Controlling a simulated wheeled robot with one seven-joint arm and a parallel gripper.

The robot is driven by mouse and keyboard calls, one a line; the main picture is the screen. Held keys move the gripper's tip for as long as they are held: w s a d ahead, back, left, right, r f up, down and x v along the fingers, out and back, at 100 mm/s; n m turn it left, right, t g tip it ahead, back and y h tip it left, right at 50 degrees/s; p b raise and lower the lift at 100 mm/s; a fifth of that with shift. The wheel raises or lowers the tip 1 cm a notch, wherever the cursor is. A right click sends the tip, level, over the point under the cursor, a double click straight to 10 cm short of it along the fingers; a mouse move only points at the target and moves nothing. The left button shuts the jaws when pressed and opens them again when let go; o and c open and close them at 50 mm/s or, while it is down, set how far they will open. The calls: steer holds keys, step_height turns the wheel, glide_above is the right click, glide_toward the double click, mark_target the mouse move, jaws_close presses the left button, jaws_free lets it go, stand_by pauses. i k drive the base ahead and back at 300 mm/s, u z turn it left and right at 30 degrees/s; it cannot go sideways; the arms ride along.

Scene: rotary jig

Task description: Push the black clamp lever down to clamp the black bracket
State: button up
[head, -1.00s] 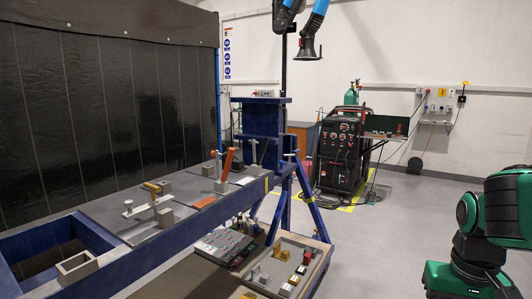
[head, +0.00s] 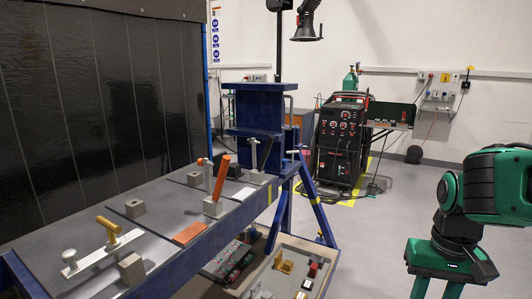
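The black clamp lever (head: 266,151) is a dark, upright handle at the far end of the jig table, beside a light metal post. The small black bracket (head: 234,170) sits just left of its base; contact between them is too small to tell. My gripper (head: 438,288) hangs at the lower right, well to the right of the jig and away from the lever. Its two green fingers point down and stand apart, with nothing seen between them. Their tips are cut off by the bottom edge.
A clamp with a raised orange lever (head: 221,176) stands nearer on the jig table (head: 165,215), and a yellow-handled clamp (head: 108,226) nearer still. Grey blocks stand between. A parts tray (head: 330,254) lies below right. Floor between the table and my arm is clear.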

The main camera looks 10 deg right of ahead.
mark_target(269, 142)
steer(key=z, duration=0.35)
steer(key=k, duration=1.05)
steer(key=z, duration=0.85)
steer(key=i, duration=1.15)
steer(key=u, duration=1.05)
steer(key=i, duration=0.85)
steer(key=u, duration=0.6)
